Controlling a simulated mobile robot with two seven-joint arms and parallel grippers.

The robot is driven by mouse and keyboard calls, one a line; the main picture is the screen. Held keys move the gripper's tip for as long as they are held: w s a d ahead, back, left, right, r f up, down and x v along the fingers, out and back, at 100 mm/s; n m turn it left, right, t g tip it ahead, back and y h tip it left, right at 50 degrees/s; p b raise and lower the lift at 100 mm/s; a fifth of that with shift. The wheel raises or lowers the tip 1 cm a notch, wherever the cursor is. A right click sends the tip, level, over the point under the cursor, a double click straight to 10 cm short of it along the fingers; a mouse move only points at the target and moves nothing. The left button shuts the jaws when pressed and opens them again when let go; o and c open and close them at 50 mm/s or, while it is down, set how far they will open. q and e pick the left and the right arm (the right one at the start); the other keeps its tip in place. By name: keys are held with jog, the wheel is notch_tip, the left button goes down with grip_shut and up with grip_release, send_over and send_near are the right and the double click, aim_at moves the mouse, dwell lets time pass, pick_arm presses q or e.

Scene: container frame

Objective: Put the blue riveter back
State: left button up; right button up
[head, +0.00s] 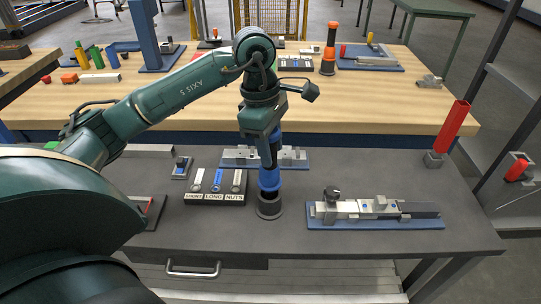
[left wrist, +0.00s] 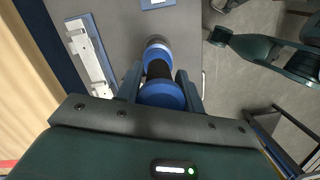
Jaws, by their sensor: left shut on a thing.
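The blue riveter (head: 269,179) is upright on the dark grey table, with its lower end at a round dark holder (head: 269,208). I cannot tell whether it is fully seated in it. My left gripper (head: 268,150) comes down from above and is shut around the riveter's upper part. In the left wrist view the riveter (left wrist: 162,94) shows between the two fingers of my left gripper (left wrist: 160,88), its blue and black body running away from the camera. The fingers hide part of its upper body. My right gripper is not seen.
A tray labelled short, long and nuts (head: 215,199) stands left of the holder. A blue fixture plate with metal parts (head: 375,224) lies right, another (head: 240,164) behind. A red tube (head: 452,128) stands at the right edge. An orange riveter (head: 329,50) stands on the far wooden table.

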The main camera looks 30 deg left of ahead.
pick_arm(q)
notch_tip(320, 180, down, 2)
jog(key=shift+f, duration=0.65)
jog(key=shift+f+b, duration=0.25)
jog(key=shift+b, duration=0.25)
jog(key=o, duration=1)
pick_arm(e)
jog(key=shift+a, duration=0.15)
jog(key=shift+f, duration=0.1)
